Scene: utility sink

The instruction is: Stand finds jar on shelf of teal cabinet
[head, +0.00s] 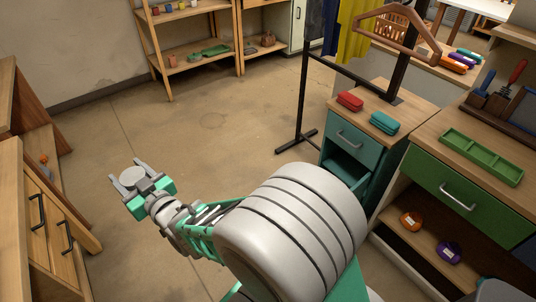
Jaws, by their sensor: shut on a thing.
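My gripper (127,176) is at the left, above the open floor, with its fingers pointing to the upper left. It is shut on a round grey thing (133,178) that looks like the finds jar seen from above; its sides are mostly hidden. The teal cabinet (352,142) stands right of centre, well apart from my gripper. It has a drawer with a pale handle and an open shelf (346,170) below. The part of the shelf in view looks empty; my arm hides its lower front.
A red case (350,101) and a teal case (384,123) lie on the cabinet top. A dark rack stand (300,130) is beside it. A green-drawer bench (470,190) adjoins at right. The middle floor is clear.

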